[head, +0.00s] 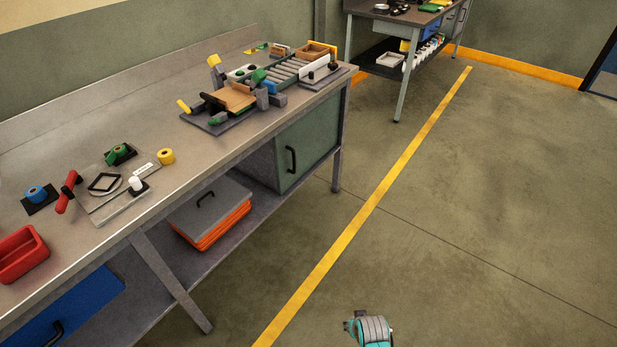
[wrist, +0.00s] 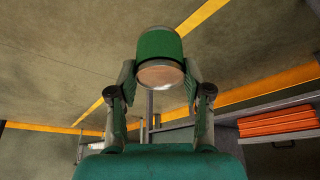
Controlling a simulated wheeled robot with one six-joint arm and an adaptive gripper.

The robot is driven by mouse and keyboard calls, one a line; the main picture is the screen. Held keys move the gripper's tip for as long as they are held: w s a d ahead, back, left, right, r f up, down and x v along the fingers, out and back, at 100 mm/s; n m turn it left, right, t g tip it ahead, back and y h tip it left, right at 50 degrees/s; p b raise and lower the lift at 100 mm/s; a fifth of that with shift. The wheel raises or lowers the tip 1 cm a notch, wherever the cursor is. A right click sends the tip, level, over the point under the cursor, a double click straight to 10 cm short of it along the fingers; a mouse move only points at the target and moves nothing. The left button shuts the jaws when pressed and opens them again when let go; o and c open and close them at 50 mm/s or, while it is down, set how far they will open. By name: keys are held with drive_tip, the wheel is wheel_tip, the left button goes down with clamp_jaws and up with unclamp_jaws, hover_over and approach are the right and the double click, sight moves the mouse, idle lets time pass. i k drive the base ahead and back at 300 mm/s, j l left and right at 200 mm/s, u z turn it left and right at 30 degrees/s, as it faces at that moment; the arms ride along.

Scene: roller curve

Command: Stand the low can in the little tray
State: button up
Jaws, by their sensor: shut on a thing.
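My gripper (wrist: 161,76) is shut on a low green can (wrist: 160,45) with pale metal rims. In the wrist view its fingers are on either side of the can's near end, and the bare round end faces the camera. The can is held in the air over the floor, away from the bench. In the head view only a teal and grey part of my arm shows at the bottom edge; the can is not visible there. A small red open tray (head: 22,256) sits at the bench's left end. I cannot tell whether it is the little tray.
The long bench (head: 120,136) carries tape rolls, a red-handled tool and a roller conveyor (head: 292,70) with blocks around it. An open wooden box (head: 316,51) stands beyond the rollers. A second bench (head: 405,15) is at the back. The floor right of the bench is clear.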

sight(314, 59)
drive_tip(key=i+l+z, duration=0.7)
drive_tip(key=i+z, duration=0.2)
drive_tip(key=i+l+z, duration=0.1)
drive_tip(key=i+z, duration=0.3)
drive_tip(key=i+l, duration=0.15)
drive_tip(key=i, duration=2.85)
drive_tip(key=i+u, duration=0.4)
drive_tip(key=i+l+u, duration=0.2)
drive_tip(key=i+u, duration=0.2)
drive_tip(key=i, duration=0.15)
drive_tip(key=i+l+u, duration=0.5)
drive_tip(key=i+u, duration=0.15)
drive_tip(key=u, duration=0.15)
drive_tip(key=i+l+u, duration=0.2)
drive_tip(key=u, duration=0.25)
drive_tip(key=i+l+u, duration=0.2)
drive_tip(key=u, duration=0.2)
drive_tip(key=i+l+u, duration=0.15)
drive_tip(key=l+u, duration=0.25)
